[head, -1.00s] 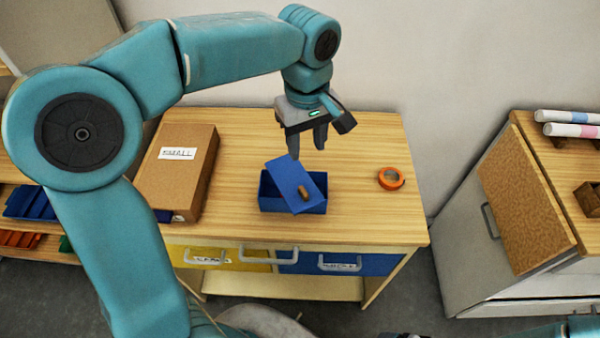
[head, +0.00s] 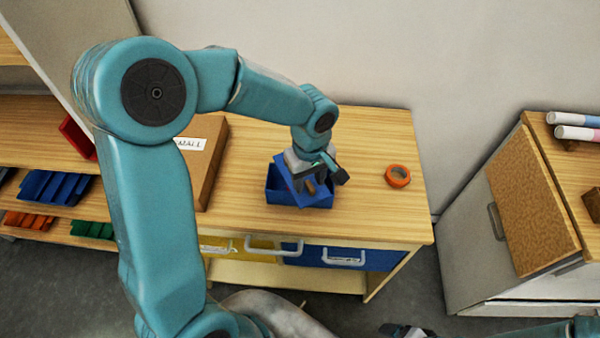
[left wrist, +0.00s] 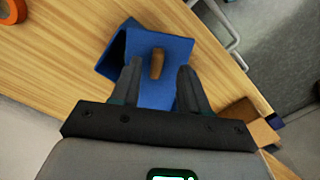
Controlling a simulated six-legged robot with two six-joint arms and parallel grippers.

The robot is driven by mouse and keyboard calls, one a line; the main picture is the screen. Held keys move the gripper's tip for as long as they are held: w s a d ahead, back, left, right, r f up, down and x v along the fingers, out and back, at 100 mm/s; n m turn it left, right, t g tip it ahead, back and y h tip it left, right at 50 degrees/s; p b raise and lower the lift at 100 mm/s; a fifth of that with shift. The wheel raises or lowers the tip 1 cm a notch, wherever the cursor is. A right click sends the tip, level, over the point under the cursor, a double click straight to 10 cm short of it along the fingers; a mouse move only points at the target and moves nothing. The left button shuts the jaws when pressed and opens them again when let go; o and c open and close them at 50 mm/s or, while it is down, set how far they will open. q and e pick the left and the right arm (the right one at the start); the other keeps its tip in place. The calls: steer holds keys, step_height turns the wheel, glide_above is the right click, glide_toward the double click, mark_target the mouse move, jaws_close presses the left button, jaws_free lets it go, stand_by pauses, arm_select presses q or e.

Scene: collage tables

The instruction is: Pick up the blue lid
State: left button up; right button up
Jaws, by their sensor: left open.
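The blue lid (left wrist: 176,48) with its brown handle (left wrist: 157,64) lies tilted and askew across the open blue box (head: 277,192). In the left wrist view my left gripper (left wrist: 160,68) is open, one finger on each side of the handle, with a gap on both sides. My right gripper (head: 404,331) shows only in part at the bottom edge of the head view; its jaws cannot be made out.
An orange tape roll (head: 398,176) lies right of the box on the wooden table (head: 380,222). A labelled cardboard box (head: 208,165) stands to the left, partly behind my arm. Yellow and blue drawers (head: 345,257) with handles are below the front edge.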

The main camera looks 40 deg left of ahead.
arm_select(q)
steer(key=shift+w+d+f, duration=0.15)
steer(key=shift+w+f, duration=0.05)
steer(key=shift+f, duration=0.7)
steer(key=shift+s, duration=0.1)
steer(key=shift+s+r, duration=0.1)
steer(key=c, duration=0.3)
jaws_close()
steer(key=shift+w, duration=0.2)
steer(key=shift+s, duration=0.1)
